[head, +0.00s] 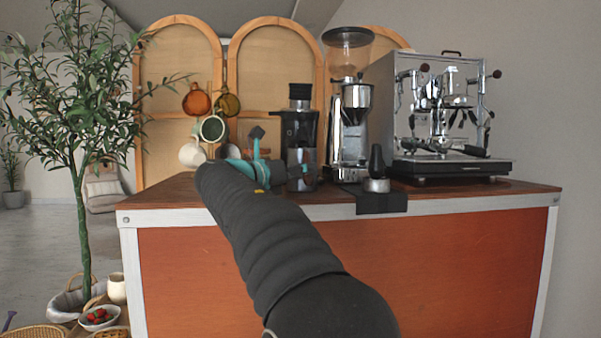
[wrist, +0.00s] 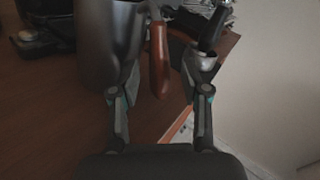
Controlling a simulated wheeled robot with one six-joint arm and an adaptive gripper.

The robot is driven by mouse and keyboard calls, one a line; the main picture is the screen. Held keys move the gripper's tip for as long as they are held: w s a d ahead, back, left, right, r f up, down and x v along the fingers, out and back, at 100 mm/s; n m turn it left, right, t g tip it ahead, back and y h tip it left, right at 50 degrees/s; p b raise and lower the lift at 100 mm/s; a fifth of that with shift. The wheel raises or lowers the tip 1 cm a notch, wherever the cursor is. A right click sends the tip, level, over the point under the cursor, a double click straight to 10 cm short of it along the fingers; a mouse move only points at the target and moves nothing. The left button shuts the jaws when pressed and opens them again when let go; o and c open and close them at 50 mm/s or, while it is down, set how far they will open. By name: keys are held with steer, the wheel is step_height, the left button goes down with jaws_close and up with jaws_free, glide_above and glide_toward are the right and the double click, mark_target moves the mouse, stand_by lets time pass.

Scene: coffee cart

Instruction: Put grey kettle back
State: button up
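The grey kettle (wrist: 108,48) stands at the upper left of the wrist view, with its top cut off by the frame. Its brown wooden handle (wrist: 158,65) points toward my gripper (wrist: 162,78). My gripper is open, with one finger on each side of the handle. The left finger overlaps the kettle body in the picture; I cannot tell if it touches. A gap shows between the handle and the right finger. In the head view my gripper (head: 285,170) is low over the left part of the cart top; I cannot make out the kettle there.
A tamper (head: 377,172) stands on a black mat (head: 382,202). The dark grinder (head: 300,130), tall grinder (head: 352,110) and espresso machine (head: 450,110) line the cart top (head: 520,187). Mugs (head: 192,153) hang at left beside a potted tree (head: 80,130).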

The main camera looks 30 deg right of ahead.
steer(key=shift+r, duration=0.15)
steer(key=p+v, duration=0.1)
steer(key=v, duration=1.1)
steer(key=shift+s, duration=0.1)
